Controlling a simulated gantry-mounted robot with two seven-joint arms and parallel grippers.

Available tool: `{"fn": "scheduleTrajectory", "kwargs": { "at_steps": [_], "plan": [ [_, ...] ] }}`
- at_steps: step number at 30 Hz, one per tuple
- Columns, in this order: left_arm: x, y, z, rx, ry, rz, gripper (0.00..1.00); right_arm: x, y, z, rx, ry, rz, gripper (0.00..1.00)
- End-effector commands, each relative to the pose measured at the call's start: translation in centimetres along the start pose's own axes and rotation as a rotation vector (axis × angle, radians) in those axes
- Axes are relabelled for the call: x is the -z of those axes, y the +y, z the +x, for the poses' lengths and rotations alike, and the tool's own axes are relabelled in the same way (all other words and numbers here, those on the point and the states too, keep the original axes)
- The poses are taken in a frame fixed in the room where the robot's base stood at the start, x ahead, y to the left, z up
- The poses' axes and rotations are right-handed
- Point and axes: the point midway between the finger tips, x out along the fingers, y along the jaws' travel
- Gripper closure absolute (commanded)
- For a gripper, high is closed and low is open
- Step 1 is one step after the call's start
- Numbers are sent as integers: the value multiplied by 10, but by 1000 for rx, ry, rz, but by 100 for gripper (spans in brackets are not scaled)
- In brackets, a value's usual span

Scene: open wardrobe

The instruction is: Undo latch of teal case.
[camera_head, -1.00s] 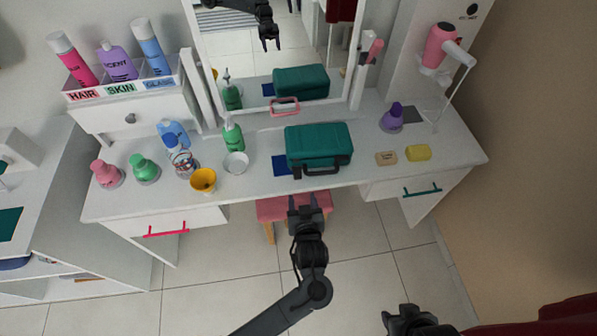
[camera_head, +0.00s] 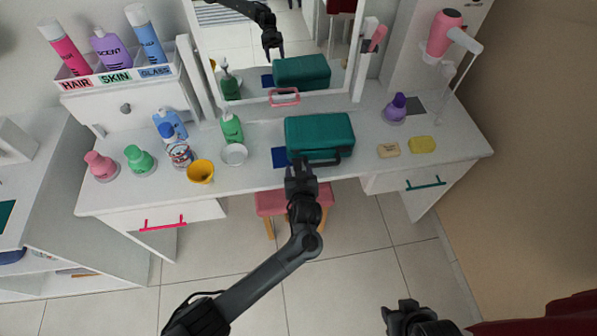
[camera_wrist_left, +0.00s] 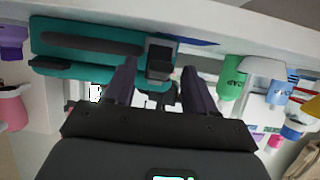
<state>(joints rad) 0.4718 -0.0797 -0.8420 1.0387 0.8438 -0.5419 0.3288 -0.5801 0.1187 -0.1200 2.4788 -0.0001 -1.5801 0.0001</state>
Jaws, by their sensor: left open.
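The teal case (camera_head: 320,132) lies closed on the dressing table, its dark handle (camera_head: 326,160) on the front side. My left gripper (camera_head: 298,165) is at the case's front left, by the table's front edge. In the left wrist view the teal case (camera_wrist_left: 60,66) appears upside down, with a dark latch (camera_wrist_left: 161,57) beside the handle. My left gripper's fingers (camera_wrist_left: 160,76) are open, one on each side of the latch in that view, with nothing held. Whether they touch it I cannot tell. My right gripper (camera_head: 401,310) is low in the head view, away from the table.
A blue flat item (camera_head: 280,157) lies left of the case. A white dish (camera_head: 234,154), yellow cup (camera_head: 201,172) and several bottles stand farther left. A pink stool (camera_head: 271,203) is below the table edge. The mirror stands behind.

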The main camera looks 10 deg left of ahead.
Motion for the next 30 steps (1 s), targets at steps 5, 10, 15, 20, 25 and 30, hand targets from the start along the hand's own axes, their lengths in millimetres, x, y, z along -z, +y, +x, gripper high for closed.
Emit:
{"fn": "scheduleTrajectory", "kwargs": {
  "at_steps": [5,10,15,20,25,30],
  "plan": [
    [0,0,0,0,0,0,45,0,0,0,-1,1,-1,57],
    [0,0,0,0,0,0,62,0,0,0,-1,1,-2,57],
    [0,0,0,0,0,0,88,0,1,0,-2,1,-3,57],
    [-1,0,0,0,2,0,100,0,1,0,-2,1,-3,57],
    [-13,1,2,-2,68,-1,100,-5,0,16,-2,4,-3,57],
    [-26,1,5,-2,211,-3,100,-15,-1,47,-2,2,-3,57]
  ]
}}
